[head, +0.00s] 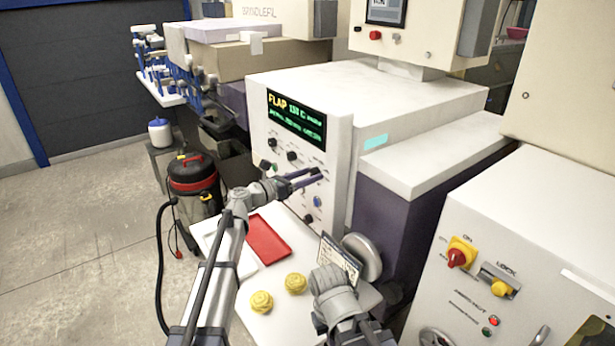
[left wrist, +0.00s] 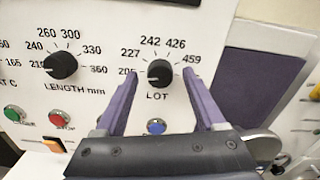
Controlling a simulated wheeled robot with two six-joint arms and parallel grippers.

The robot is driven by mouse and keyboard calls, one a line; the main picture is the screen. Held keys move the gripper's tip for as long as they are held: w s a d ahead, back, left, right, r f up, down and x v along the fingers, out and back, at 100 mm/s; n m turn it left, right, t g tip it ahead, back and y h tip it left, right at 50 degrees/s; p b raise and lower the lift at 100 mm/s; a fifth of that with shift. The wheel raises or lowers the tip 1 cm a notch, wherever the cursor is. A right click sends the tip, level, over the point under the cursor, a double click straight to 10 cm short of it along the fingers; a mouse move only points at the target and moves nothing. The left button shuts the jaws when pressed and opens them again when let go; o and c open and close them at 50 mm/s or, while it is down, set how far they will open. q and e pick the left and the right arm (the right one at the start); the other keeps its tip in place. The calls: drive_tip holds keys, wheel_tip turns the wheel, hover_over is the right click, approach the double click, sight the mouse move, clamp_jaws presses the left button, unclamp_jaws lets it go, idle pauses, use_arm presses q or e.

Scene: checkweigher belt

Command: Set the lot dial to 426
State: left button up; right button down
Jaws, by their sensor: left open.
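The lot dial (left wrist: 160,73) is a black round knob on the white panel, above the word LOT in the left wrist view. Its scale reads about 205, 227, 242, 426 and 459 from left around to right. A pale mark on the knob seems to face lower left, but it is too small to read surely. My left gripper (left wrist: 162,75) is open, its two purple fingers on either side of the dial, with gaps showing. In the head view the left gripper (head: 317,173) is at the panel and covers the dial. My right gripper is low in the middle; its fingers are unclear.
A black LENGTH knob (left wrist: 61,65) is left of the dial, and a blue button (left wrist: 156,127) is below it. The lit display (head: 297,120) reads FLAP. A red tray (head: 268,240), yellow round items (head: 262,302) and a printed card (head: 340,258) are below the panel.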

use_arm(q)
drive_tip(key=shift+c, duration=0.4)
clamp_jaws()
idle(0.4)
drive_tip(key=m, duration=0.5)
drive_tip(key=shift+m, duration=0.4)
drive_tip(key=m, duration=1.2)
drive_tip(key=shift+m, duration=0.3)
drive_tip(key=m, duration=0.5)
drive_tip(key=shift+m, duration=0.3)
